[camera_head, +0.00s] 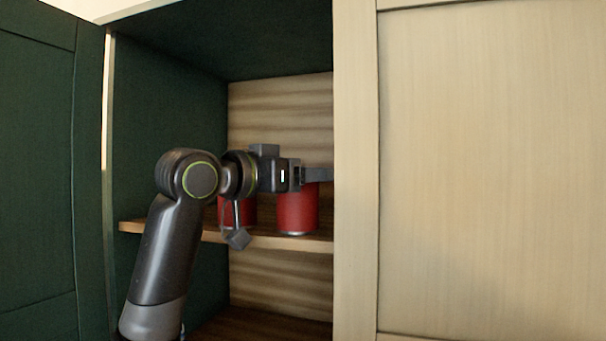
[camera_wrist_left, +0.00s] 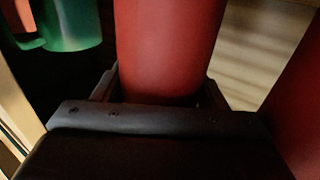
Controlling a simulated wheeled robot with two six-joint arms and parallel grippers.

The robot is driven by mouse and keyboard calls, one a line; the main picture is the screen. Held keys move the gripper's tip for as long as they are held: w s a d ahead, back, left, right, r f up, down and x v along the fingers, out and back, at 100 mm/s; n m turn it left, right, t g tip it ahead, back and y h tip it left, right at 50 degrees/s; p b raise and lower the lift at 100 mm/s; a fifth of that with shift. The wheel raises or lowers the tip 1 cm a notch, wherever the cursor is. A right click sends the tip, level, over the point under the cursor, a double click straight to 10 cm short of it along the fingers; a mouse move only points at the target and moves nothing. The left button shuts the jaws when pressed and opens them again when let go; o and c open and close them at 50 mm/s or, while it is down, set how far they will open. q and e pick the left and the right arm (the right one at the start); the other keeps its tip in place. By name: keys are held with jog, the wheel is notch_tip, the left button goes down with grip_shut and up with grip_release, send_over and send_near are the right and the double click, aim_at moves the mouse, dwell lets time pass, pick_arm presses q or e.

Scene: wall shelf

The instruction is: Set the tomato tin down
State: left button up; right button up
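My left gripper (camera_head: 312,175) is inside the open cabinet, at the top of a plain red tin, taken as the tomato tin (camera_head: 297,211). In the left wrist view this tin (camera_wrist_left: 168,45) fills the space between the two fingers, and they look shut on it. The tin is upright at the front of the middle shelf (camera_head: 268,240). Its base is at or just above the board; I cannot tell if it touches. No label shows. My right gripper is not in view.
A second red tin (camera_head: 249,210) stands to the left, partly hidden by my arm; a red surface (camera_wrist_left: 297,105) fills the wrist view's right edge. A green mug (camera_wrist_left: 70,22) shows there at upper left. A dark green door (camera_head: 45,170) and pale door (camera_head: 480,170) flank the opening.

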pick_arm(q)
jog(key=shift+o, duration=1.5)
jog(key=shift+r, duration=0.1)
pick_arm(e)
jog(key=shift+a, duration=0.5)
pick_arm(q)
jog(key=b+v, duration=0.4)
jog(key=v, duration=0.8)
jog(key=shift+b, duration=0.4)
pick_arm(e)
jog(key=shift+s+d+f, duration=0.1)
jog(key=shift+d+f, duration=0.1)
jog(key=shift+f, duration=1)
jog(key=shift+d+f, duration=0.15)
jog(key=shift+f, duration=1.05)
